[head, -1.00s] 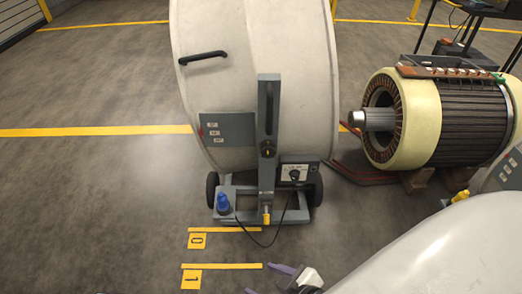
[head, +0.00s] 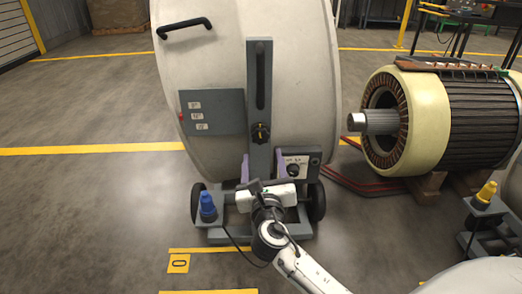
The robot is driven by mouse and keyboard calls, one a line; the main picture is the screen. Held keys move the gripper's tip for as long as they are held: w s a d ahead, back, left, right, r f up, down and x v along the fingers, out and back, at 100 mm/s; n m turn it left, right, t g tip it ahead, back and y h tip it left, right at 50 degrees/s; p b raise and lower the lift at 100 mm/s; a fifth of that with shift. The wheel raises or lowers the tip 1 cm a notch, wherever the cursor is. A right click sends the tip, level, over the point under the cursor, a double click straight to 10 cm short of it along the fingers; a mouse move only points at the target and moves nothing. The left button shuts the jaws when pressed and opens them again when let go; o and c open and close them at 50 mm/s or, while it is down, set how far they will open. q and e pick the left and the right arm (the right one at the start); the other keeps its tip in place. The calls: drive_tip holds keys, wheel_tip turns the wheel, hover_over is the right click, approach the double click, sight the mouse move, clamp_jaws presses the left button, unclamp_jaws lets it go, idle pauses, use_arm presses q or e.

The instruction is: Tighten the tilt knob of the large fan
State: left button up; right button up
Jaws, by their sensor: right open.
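The large fan (head: 225,75) is a big pale drum on a grey wheeled stand. Its tilt knob (head: 260,133) is black with a yellow mark, on the slotted grey upright (head: 259,55) in front of the drum. My right gripper (head: 263,164) is open, its two purple fingers pointing up with a gap between them. It is just below the knob in the picture, with one finger on each side of the upright. My gripper body hides the lower upright and part of the stand's base. My left gripper is out of view.
A dial box (head: 296,168) sits just right of the fingers. A blue plug (head: 207,206) stands on the base at left. A large motor (head: 440,115) lies on blocks at right, near another stand with a yellow plug (head: 487,192). Floor at left is clear.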

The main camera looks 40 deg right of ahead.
sight(261, 139)
drive_tip(key=b+x, duration=0.2)
drive_tip(key=x, duration=0.6)
drive_tip(key=shift+w+d+f+b, duration=0.1)
drive_tip(key=shift+w+b, duration=0.1)
drive_tip(key=shift+b, duration=0.15)
drive_tip(key=shift+w+d, duration=0.25)
drive_tip(key=shift+w, duration=0.15)
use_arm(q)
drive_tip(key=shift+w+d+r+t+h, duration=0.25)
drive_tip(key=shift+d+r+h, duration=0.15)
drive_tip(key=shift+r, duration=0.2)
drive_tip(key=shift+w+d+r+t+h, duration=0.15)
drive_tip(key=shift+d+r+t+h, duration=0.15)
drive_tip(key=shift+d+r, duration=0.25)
use_arm(e)
drive_tip(key=c, duration=1)
drive_tip(key=shift+m, duration=0.5)
drive_tip(key=shift+c, duration=0.2)
drive_tip(key=shift+m, duration=0.3)
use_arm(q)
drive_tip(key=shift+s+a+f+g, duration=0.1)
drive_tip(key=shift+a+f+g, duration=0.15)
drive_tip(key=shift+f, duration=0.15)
use_arm(e)
drive_tip(key=o, duration=1)
